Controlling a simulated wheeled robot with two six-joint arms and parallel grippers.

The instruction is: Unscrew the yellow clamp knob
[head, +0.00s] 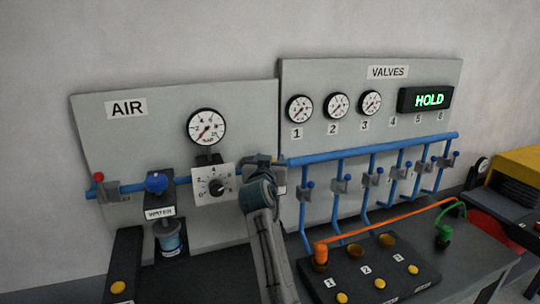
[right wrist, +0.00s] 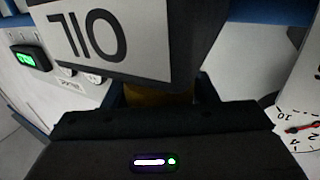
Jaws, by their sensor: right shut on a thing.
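My right gripper (head: 270,163) is at the blue pipe on the wall panel, just right of the white dial plate. In the right wrist view, the gripper (right wrist: 160,100) is shut on a yellow-brown knob (right wrist: 155,93). Only a dark strip of the knob shows, below a block with an upside-down OIL label (right wrist: 105,35). The gripper and arm hide this block and knob in the head view. My left gripper is out of view.
Blue valve pipes (head: 370,150) run to the right. A black block (head: 365,275) with several yellow buttons and an orange hose (head: 400,219) is below right.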

